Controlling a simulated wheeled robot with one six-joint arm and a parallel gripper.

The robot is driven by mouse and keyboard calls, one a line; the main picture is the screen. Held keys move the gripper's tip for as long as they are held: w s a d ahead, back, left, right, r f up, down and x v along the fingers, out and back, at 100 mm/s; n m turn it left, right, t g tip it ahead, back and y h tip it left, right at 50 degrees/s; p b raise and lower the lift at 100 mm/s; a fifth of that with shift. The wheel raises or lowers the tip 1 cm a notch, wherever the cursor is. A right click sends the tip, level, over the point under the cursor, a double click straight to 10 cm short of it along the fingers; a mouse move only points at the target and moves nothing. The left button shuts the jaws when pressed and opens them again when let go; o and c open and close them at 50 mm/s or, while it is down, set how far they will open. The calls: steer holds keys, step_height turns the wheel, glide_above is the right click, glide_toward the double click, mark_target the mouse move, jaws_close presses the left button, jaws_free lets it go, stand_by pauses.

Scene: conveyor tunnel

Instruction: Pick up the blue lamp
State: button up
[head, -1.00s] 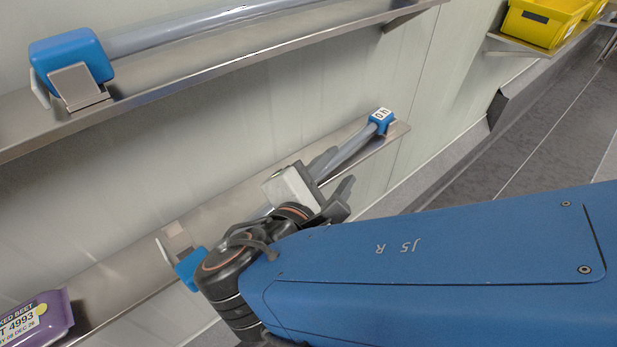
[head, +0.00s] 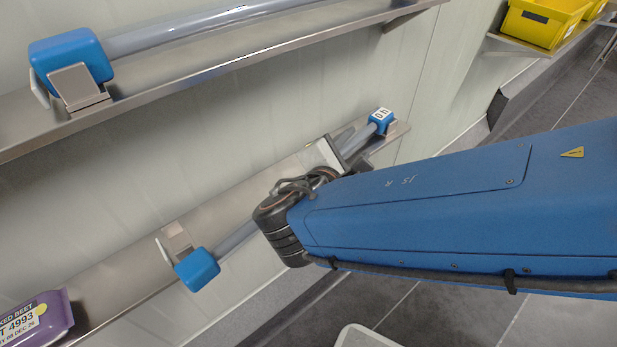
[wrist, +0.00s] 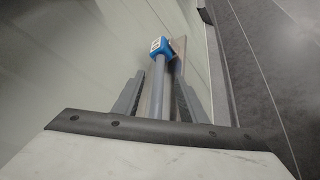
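A lamp with a grey tube (head: 235,238) and blue end caps lies along the lower shelf. One cap (head: 198,269) is at the near left. The other cap (head: 380,121), with a white label, is at the far right and also shows in the wrist view (wrist: 160,47). My gripper (head: 352,147) is over this lamp near the far end. My arm hides the tube's middle.
A similar lamp with a blue cap (head: 70,56) lies on the upper shelf (head: 150,115). A purple package (head: 38,318) sits at the lower shelf's left. Yellow bins (head: 540,22) stand at top right. The wall is close behind the shelves.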

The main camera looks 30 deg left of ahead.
steer(key=shift+x, duration=1.3)
jaws_close()
steer(key=shift+s, duration=0.1)
step_height(320, 180, up, 10)
